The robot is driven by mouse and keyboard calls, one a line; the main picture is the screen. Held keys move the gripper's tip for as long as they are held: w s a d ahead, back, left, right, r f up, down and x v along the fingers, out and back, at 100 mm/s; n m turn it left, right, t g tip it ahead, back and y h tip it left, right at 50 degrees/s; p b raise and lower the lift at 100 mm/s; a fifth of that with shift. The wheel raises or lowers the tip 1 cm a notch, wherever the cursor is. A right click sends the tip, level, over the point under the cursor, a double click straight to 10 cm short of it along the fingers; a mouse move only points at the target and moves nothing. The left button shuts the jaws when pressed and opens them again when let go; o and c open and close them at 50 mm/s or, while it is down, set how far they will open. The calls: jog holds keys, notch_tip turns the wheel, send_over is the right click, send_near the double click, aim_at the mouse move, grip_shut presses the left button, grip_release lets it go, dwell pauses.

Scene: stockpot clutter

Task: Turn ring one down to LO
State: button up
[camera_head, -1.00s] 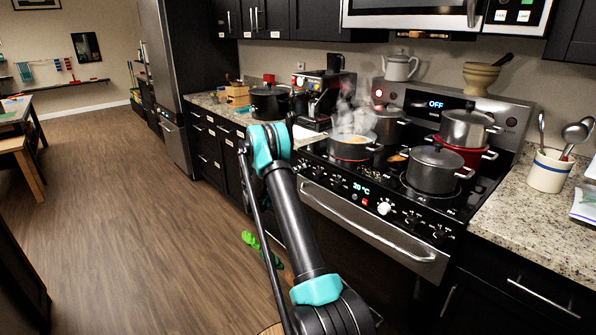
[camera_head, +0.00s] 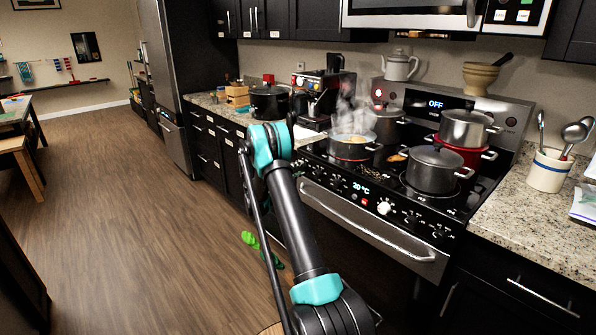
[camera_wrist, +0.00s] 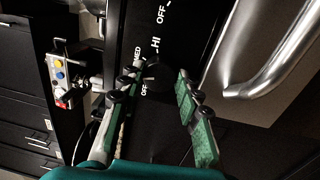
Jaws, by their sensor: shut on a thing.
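The stove (camera_head: 335,205) stands at the right in the head view, with a row of knobs on its black front panel. In the wrist view my gripper (camera_wrist: 159,73) has one finger on each side of a dark round knob (camera_wrist: 156,76) and is shut on it. White marks OFF, HI and MED show on the panel (camera_wrist: 180,32) around it. The knob's pointer is too dark to read, and no LO mark is legible. In the head view my arm hides the gripper and this knob. A steaming pot (camera_head: 351,150) stands on the front left of the cooktop.
A lidded pot (camera_head: 433,172) stands front right on the cooktop, with more pots behind. The oven handle (camera_head: 370,225) runs below the panel, and its metal bar (camera_wrist: 285,70) is close to my gripper's right. Floor at left is open.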

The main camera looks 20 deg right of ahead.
jog(key=shift+a+n, duration=0.1)
jog(key=shift+n, duration=0.8)
jog(key=o, duration=1.2)
jog(key=shift+c, duration=0.2)
jog(key=shift+a, duration=0.1)
jog(key=r+v, duration=0.1)
jog(key=v, duration=1)
jog(key=shift+s+a+f, duration=0.25)
jog(key=shift+a+f, duration=0.05)
jog(key=shift+f, duration=0.25)
